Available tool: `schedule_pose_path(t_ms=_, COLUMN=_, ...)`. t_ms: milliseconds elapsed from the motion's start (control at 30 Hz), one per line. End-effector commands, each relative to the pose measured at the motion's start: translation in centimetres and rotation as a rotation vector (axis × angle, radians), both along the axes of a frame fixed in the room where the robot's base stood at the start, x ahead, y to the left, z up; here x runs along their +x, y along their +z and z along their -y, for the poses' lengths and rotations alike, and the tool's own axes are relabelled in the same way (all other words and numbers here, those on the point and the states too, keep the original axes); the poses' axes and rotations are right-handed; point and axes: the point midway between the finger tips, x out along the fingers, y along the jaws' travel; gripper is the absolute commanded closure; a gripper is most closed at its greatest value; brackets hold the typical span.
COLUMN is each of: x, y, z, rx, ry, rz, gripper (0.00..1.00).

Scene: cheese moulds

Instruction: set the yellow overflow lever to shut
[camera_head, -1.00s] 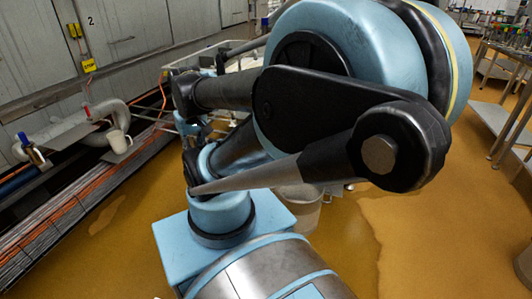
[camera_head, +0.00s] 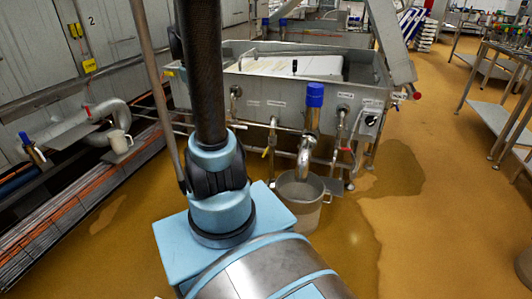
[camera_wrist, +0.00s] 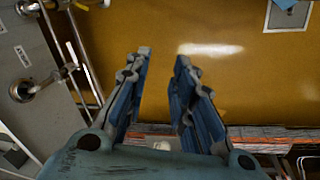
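A small yellow lever (camera_head: 265,153) shows on the pipework low at the front of the steel vat (camera_head: 262,88) in the head view. It is too small to tell whether it is set open or shut. My gripper (camera_wrist: 163,56) is open and empty in the wrist view, its two blue-lined fingers apart over the wet yellow-brown floor. My gripper is not visible in the head view, where my arm rises out of the top of the picture. I cannot make out the yellow lever in the wrist view.
A blue-capped pipe (camera_head: 314,110) bends down over a bucket (camera_head: 300,195) before the vat. A red lever (camera_head: 346,150) is right of it. Steel tables (camera_head: 497,118) stand at the right. Pipes and a grey panel (camera_wrist: 28,75) fill the wrist view's left side.

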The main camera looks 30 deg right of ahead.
Motion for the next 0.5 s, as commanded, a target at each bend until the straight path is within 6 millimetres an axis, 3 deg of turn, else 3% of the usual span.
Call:
schedule_pose_path(t_ms=267, x=6.8, y=-1.4, z=4.9, rx=-0.049, ry=0.077, rz=-0.053, gripper=0.77)
schedule_pose_path(t_ms=500, x=12.1, y=-4.0, z=9.6, rx=-0.084, ry=0.146, rz=-0.104, gripper=0.77)
